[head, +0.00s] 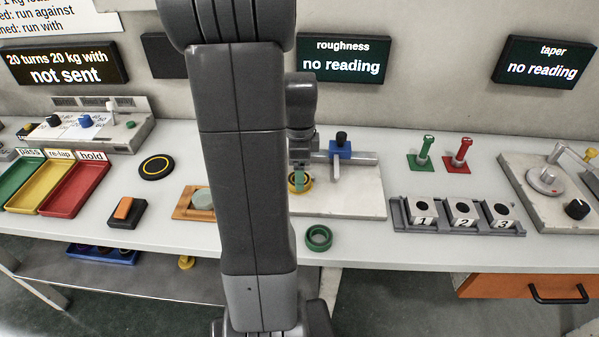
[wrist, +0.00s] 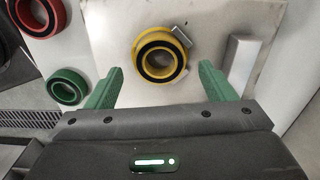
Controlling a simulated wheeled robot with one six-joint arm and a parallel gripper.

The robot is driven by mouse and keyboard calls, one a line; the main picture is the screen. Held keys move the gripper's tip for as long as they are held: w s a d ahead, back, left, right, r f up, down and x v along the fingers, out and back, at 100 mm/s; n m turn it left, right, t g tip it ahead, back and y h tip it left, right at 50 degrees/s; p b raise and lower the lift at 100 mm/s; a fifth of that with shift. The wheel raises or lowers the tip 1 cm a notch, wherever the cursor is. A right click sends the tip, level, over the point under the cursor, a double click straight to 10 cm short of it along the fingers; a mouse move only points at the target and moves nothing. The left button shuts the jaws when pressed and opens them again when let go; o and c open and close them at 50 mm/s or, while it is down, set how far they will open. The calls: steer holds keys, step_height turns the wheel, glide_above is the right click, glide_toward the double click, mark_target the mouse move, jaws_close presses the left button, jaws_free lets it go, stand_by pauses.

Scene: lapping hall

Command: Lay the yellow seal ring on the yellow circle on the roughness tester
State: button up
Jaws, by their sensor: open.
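The yellow seal ring (wrist: 138,58) has a black inner wall and lies flat on the pale plate of the roughness tester (wrist: 110,30). It also shows in the head view (head: 306,186), beside my arm. The yellow circle cannot be told apart clearly from the ring over it. My gripper (wrist: 160,78) is open, its green fingers apart to the left and right of the ring and clear of it in the wrist view. In the head view the gripper (head: 298,180) is low over the tester's plate, partly hidden by my arm.
A green ring (head: 319,238) lies at the bench's front edge; a red ring (wrist: 38,12) shows in the wrist view. A metal block (wrist: 243,58) stands right of the yellow ring. The tester's blue clamp (head: 341,150) and the numbered block holder (head: 400,220) are to the right.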

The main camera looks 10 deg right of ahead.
step_height(320, 180, up, 10)
steer(key=p, duration=0.1)
